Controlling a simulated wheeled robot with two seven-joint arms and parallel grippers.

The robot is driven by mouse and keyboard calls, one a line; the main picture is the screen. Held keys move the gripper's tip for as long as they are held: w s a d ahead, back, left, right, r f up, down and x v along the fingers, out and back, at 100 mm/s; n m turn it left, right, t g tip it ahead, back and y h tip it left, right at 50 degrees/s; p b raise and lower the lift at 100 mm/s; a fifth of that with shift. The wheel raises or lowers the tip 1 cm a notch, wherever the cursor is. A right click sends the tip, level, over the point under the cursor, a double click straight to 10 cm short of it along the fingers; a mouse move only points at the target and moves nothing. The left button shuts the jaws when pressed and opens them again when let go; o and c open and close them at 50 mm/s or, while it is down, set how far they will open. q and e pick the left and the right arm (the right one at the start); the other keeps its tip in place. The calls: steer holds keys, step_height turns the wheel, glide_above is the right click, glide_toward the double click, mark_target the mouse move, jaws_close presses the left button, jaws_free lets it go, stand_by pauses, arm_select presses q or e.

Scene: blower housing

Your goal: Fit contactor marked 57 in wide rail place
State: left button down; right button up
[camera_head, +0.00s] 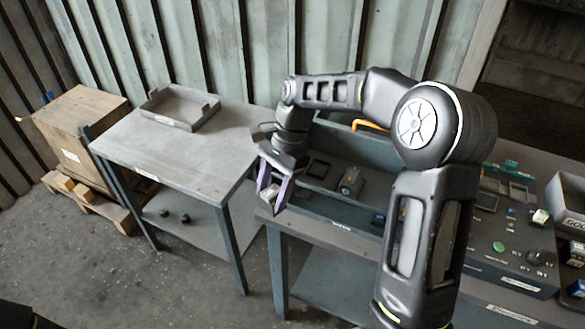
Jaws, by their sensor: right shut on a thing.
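My right gripper (274,200), with purple fingers, points down near the left end of the dark bench. It is shut on a small pale grey block (271,191), mostly hidden between the fingers. No marking on it can be read, so I cannot tell if it is contactor 57. A dark housing (309,197) on the bench is open towards me. It has a dark square frame (318,169) and a grey-blue device (350,181) in it. I cannot make out which part is the wide rail place; my right arm hides part of the housing. My left gripper is not in view.
A grey table (185,160) at left bears a shallow tray (180,108); its front top is clear. A wooden crate (82,130) stands beyond it. A panel with a green button (498,246) and a labelled bin (570,205) are at right. A gap separates table and bench.

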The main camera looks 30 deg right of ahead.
steer(key=a+f+n+g+b, duration=0.1)
steer(key=a+f+n+b, duration=0.1)
steer(key=f+b, duration=0.3)
steer(key=a+f+n+b, duration=0.2)
steer(key=f+n+b, duration=0.1)
steer(key=f, duration=0.5)
steer(key=shift+a+f+g+h+b, duration=0.25)
steer(key=shift+g+h+b, duration=0.15)
steer(key=shift+b, duration=0.45)
steer(key=shift+s, duration=0.15)
steer(key=shift+d, duration=0.1)
